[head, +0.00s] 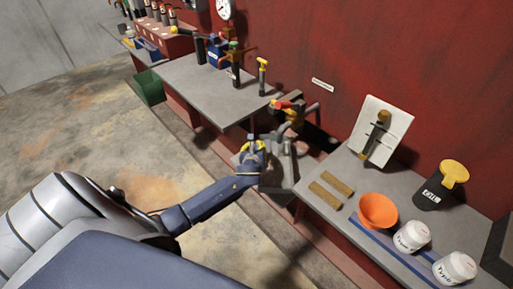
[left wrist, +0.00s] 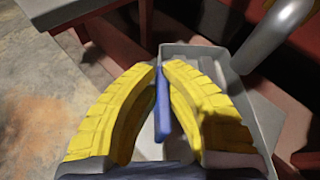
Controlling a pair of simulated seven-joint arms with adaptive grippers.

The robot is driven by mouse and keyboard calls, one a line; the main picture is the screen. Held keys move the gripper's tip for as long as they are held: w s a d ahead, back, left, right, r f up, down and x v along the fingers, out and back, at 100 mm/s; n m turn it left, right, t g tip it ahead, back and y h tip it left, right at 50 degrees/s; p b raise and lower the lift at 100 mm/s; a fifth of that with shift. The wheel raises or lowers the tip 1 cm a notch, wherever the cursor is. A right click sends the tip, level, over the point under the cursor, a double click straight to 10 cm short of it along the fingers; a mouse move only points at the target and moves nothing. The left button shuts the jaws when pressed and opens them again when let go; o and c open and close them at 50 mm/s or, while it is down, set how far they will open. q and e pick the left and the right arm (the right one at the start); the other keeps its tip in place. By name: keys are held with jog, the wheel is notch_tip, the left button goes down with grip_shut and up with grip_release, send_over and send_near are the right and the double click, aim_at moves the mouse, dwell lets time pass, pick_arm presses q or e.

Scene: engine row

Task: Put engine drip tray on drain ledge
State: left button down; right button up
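The grey drip tray (head: 278,172) is in the gap between the two benches, below a bent pipe and valve. In the left wrist view the tray (left wrist: 236,85) lies under and beyond my fingers, its rim partly hidden by them. My left gripper (head: 252,148) is at the tray's left end. In the left wrist view its yellow fingers (left wrist: 160,68) close at the tips around a narrow blue bar, which looks like the tray's handle. I cannot make out the drain ledge for certain. My right gripper is not in view.
A red-handled valve (head: 290,106) and grey pipe sit just above the tray against the red wall. The right bench (head: 320,217) holds wooden strips, an orange funnel (head: 378,211), white tubs and a black jug. The left bench (head: 190,82) has free room in front.

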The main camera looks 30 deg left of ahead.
pick_arm(q)
jog(key=shift+w+a+f, duration=0.35)
jog(key=shift+w+f, duration=0.3)
jog(key=shift+f, duration=0.2)
jog(key=shift+w+a+f, duration=0.3)
jog(key=shift+w+f, duration=0.35)
jog(key=shift+f, duration=0.2)
jog(key=c, duration=1.6)
grip_release()
jog(key=shift+o, duration=0.2)
jog(key=v, duration=1.2)
